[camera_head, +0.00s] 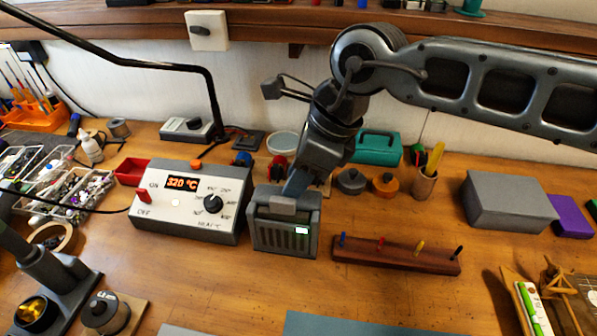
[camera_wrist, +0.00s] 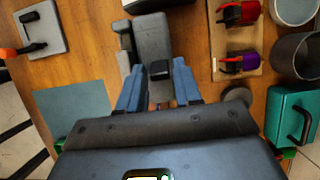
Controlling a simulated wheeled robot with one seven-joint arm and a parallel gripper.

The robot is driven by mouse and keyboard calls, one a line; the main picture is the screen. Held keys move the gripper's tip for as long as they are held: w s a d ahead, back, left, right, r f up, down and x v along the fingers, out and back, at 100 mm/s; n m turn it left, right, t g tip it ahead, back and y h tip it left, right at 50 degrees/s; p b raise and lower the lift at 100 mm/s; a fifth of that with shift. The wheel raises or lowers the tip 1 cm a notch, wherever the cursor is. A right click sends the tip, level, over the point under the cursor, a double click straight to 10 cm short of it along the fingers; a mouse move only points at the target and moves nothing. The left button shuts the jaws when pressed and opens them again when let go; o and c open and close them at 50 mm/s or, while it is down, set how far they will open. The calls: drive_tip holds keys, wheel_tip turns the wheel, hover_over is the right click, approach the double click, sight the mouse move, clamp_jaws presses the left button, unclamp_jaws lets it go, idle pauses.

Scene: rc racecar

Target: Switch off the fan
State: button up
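The fan is a small grey box with a slatted front (camera_head: 283,238), standing on the bench right of the soldering station. A small white lit patch shows on its front. My gripper (camera_head: 296,186) points down at the fan's top from behind. In the wrist view my gripper (camera_wrist: 158,78) is open, its two blue fingers apart with nothing held between them. I cannot tell whether the fingertips touch the fan.
The soldering station (camera_head: 190,207), reading 320 °C, stands close on the fan's left. A wooden rack (camera_head: 396,255) with coloured pegs is at its right. A teal case (camera_head: 376,148) and an orange-topped round tin (camera_head: 385,183) stand behind. Bare bench lies in front of the fan.

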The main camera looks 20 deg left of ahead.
clamp_jaws()
drive_tip(key=shift+a, duration=0.1)
drive_tip(key=h+b, duration=0.1)
drive_tip(key=a+t+h, duration=0.1)
drive_tip(key=h, duration=0.1)
drive_tip(key=a+h+b, duration=0.1)
drive_tip(key=h, duration=0.1)
drive_tip(key=shift+s+r+b, duration=0.2)
drive_tip(key=shift+s+b, duration=0.05)
drive_tip(key=shift+b, duration=0.05)
drive_tip(key=h, duration=0.1)
drive_tip(key=a+t+h, duration=0.1)
drive_tip(key=shift+s+f+h+b, duration=0.1)
drive_tip(key=shift+s+h+b, duration=0.1)
drive_tip(key=shift+h+b, duration=0.15)
drive_tip(key=shift+a+f+h, duration=0.1)
drive_tip(key=shift+a+h, duration=0.2)
drive_tip(key=shift+h, duration=0.45)
drive_tip(key=shift+t, duration=0.3)
drive_tip(key=shift+o, duration=0.2)
unclamp_jaws()
